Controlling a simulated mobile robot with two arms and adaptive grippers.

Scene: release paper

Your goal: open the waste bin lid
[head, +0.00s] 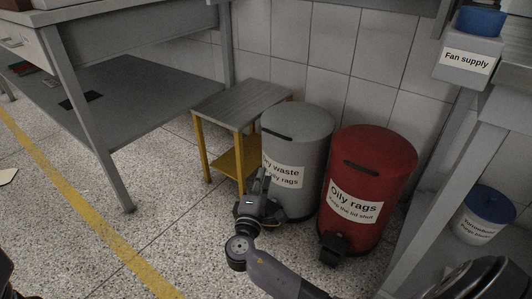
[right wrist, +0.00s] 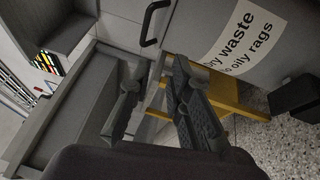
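The grey bin (head: 312,155) is labelled as dry waste, no oily rags, and its round lid (head: 300,120) is shut, with a dark handle (head: 277,136) near its front edge. In the right wrist view, a black handle (right wrist: 153,22) shows beyond the fingers, beside the grey bin's white label (right wrist: 245,40). My right gripper (head: 264,174) is in front of the grey bin, below the lid, and partly covers the label. In the right wrist view my right gripper (right wrist: 158,72) has its fingers apart with nothing between them. My left gripper is not in view.
A red bin (head: 372,165) labelled oily rags stands close at the right, lid shut, with a black pedal (head: 333,248). A small yellow-legged table (head: 240,100) stands close at the left. A workbench (head: 140,95) is further left. A blue-lidded container (head: 484,215) is at the right.

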